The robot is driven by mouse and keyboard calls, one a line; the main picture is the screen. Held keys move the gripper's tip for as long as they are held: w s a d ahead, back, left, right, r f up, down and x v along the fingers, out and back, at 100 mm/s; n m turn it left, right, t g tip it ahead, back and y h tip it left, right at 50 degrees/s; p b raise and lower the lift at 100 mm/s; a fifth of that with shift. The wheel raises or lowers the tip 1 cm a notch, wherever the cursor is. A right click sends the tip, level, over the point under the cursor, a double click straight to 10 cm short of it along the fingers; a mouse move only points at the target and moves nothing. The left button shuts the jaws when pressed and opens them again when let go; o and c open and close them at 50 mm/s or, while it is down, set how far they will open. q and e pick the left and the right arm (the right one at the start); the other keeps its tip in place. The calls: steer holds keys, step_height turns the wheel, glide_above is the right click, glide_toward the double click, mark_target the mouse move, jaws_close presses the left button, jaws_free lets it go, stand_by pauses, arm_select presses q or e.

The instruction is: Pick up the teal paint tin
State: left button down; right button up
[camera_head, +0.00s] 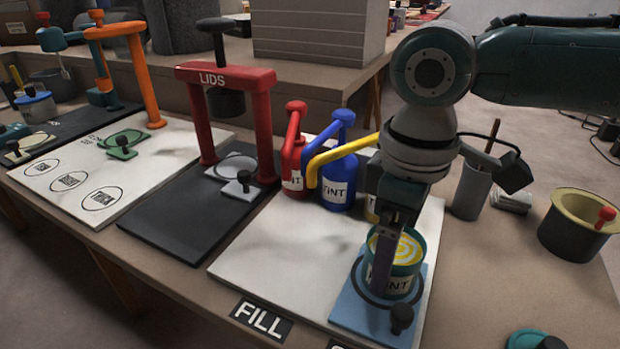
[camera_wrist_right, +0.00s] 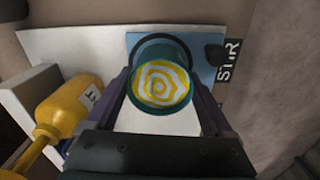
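The teal paint tin (camera_head: 408,281) stands upright within a dark ring on a blue mat (camera_head: 346,308) at the front right of the white board. It is open on top and shows a yellow and white swirl; the wrist view shows this swirl from above (camera_wrist_right: 160,82). My right gripper (camera_head: 391,262) points down over the tin. In the right wrist view its purple fingers (camera_wrist_right: 161,95) lie along both sides of the tin, close against it. I cannot tell whether they press on it. My left gripper is out of view.
Red (camera_head: 292,165), blue (camera_head: 338,180) and yellow (camera_wrist_right: 62,103) bottles stand behind the tin. A red LIDS press (camera_head: 225,75) is left. A grey cup (camera_head: 471,190) and a dark bucket (camera_head: 572,240) stand right. The white board left of the tin is clear.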

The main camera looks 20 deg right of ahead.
steer(key=c, duration=1.2)
steer(key=shift+r, duration=0.15)
